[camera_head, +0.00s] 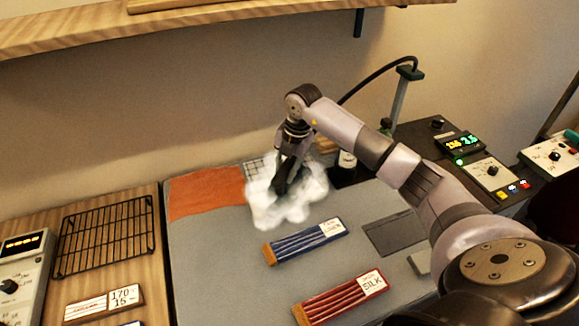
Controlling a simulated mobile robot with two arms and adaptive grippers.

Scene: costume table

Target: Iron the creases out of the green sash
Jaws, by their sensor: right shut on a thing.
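My right gripper (288,158) reaches down over the back of the grey work surface (215,265). It is shut on a dark thing (284,181), which looks like the iron. White steam (285,207) billows around it and hides its lower part and whatever lies beneath. I cannot make out a green sash. An orange cloth (204,192) lies flat to the left of the steam, and a pale checked cloth (257,167) shows partly behind it. My left gripper is not in view.
A blue striped bundle (304,241) and a red one labelled SILK (338,299) lie in front. A black wire rack (105,237) is at left. A control box (490,170) and a hose stand (401,95) are at right. A wooden shelf (190,22) overhangs the back.

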